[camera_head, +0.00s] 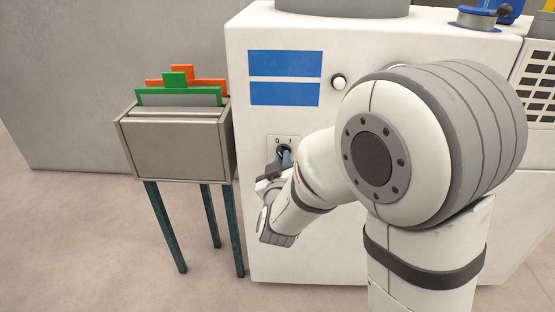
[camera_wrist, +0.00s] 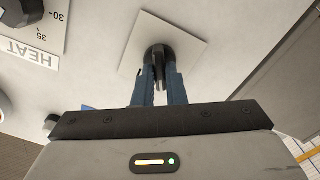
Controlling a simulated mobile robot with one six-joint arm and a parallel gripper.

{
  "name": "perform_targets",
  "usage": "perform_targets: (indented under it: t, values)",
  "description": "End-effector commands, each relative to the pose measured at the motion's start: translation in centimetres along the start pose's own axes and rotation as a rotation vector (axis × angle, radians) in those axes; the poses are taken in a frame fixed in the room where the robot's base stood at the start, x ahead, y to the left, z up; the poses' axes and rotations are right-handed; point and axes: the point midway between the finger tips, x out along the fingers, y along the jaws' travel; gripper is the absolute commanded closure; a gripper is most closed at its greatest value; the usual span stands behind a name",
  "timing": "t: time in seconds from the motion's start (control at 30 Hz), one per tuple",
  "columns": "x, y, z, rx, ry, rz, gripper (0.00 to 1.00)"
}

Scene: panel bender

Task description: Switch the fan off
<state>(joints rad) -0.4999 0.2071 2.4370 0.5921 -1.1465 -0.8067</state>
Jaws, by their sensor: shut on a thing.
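A switch with a black knob (camera_head: 284,149) sits on a light square plate (camera_head: 271,155) on the front of the white machine. The plate has the marks 0 and I above the knob. My gripper (camera_head: 284,158) is at the knob, its blue fingers on either side of it. In the wrist view the black knob (camera_wrist: 160,54) stands out from its plate (camera_wrist: 188,43), and my gripper (camera_wrist: 160,75) is shut on it. The fingers partly hide the knob, and I cannot tell which mark it points to.
Blue labels (camera_head: 284,93) and a round white button (camera_head: 339,82) are above the switch. A metal bin (camera_head: 175,150) with coloured panels stands close on the left. A HEAT label (camera_wrist: 32,53) and a dial (camera_wrist: 24,10) show in the wrist view.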

Motion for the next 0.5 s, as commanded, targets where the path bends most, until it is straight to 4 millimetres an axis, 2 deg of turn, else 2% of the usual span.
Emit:
perform_targets:
  t: [0.03, 0.3, 0.33, 0.5]
  values:
    - [0.08, 0.07, -0.63, 0.0, 0.015, 0.002, 1.0]
    - [0.09, 0.06, -0.61, -0.001, 0.015, 0.002, 1.0]
    - [0.09, 0.06, -0.61, -0.001, 0.015, 0.002, 0.88]
    - [0.07, 0.05, -0.39, -0.001, 0.009, 0.001, 0.74]
